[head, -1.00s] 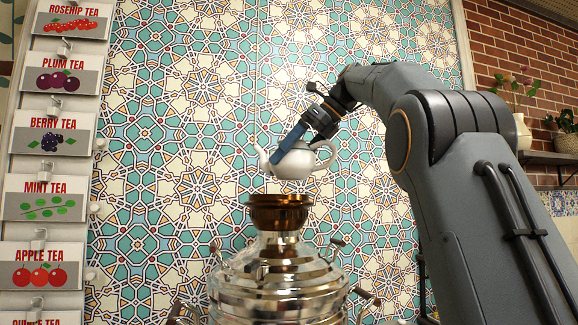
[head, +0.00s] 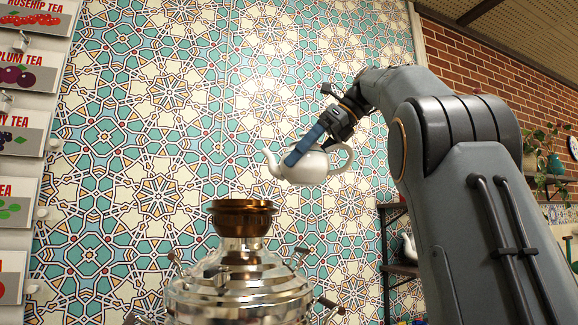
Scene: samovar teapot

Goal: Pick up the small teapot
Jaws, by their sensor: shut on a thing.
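The small white teapot (head: 318,170) hangs in the air, a little above and to the right of the samovar's copper top ring (head: 241,214). Its spout points left and its handle is on the right. My gripper (head: 300,150) comes down from the upper right and is shut on the teapot's upper part. The blue finger covers part of the teapot's top and front. The silver samovar (head: 240,285) stands below, clear of the teapot.
Tea signs (head: 20,135) hang on a board at the left. A patterned tile wall (head: 130,150) is behind. A dark shelf (head: 397,268) with a partly hidden white vessel stands behind my arm. Plants (head: 545,150) stand on a shelf at the right.

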